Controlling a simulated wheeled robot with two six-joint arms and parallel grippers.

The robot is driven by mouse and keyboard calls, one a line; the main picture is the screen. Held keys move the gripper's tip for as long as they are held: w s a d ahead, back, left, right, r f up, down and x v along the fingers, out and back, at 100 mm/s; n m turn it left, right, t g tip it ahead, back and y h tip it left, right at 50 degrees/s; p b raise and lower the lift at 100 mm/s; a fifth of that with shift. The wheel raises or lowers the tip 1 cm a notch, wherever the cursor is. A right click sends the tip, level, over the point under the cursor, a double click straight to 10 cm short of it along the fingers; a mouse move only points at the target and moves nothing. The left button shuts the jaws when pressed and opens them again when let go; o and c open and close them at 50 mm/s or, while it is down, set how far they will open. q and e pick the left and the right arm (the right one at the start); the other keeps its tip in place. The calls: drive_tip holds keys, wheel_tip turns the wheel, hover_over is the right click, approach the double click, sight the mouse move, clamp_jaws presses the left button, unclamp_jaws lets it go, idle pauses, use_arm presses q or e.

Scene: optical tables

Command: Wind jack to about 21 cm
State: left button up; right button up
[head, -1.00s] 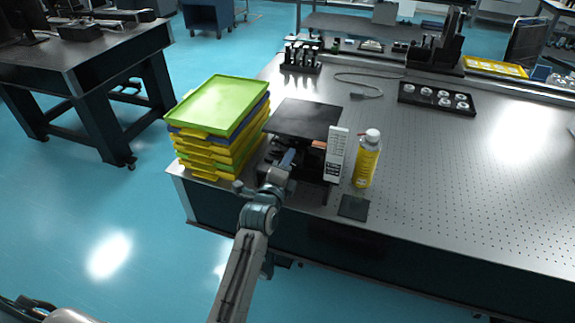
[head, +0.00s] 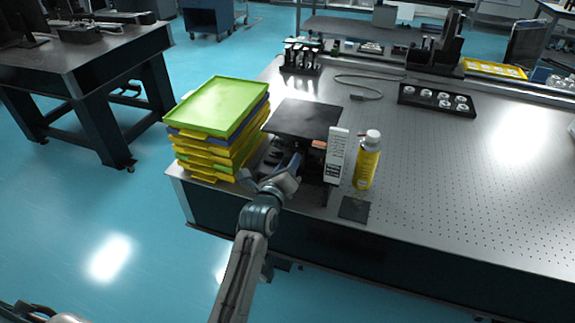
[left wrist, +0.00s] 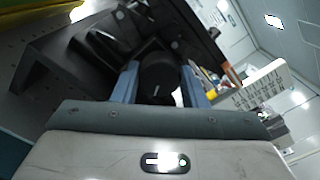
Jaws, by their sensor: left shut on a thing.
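The black lab jack stands on the perforated table near its front left corner, its flat top plate (head: 304,119) raised and roughly level. A white upright scale (head: 336,156) with markings stands just right of it. My left gripper (head: 289,168) is at the jack's front. In the left wrist view its two blue-grey fingers (left wrist: 158,86) are shut on the jack's round black knob (left wrist: 157,77), one finger on each side. The wrist is rolled, so that view is tilted. The gripper and arm hide part of the jack's lower front. My right gripper is not seen.
A stack of green, blue and yellow trays (head: 212,110) stands close on the left of the jack. A yellow bottle (head: 367,160) stands right of the scale, with a dark flat pad (head: 354,208) in front. The table's right side is mostly clear.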

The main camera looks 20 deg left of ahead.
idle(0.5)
use_arm(q)
drive_tip(key=o, duration=0.8)
drive_tip(key=shift+o, duration=0.9)
drive_tip(key=s+b, duration=0.2)
drive_tip(key=s, duration=0.8)
drive_tip(key=shift+s+a+b, duration=0.15)
drive_tip(key=shift+s+b, duration=0.15)
drive_tip(key=shift+s, duration=0.1)
drive_tip(key=shift+f, duration=0.1)
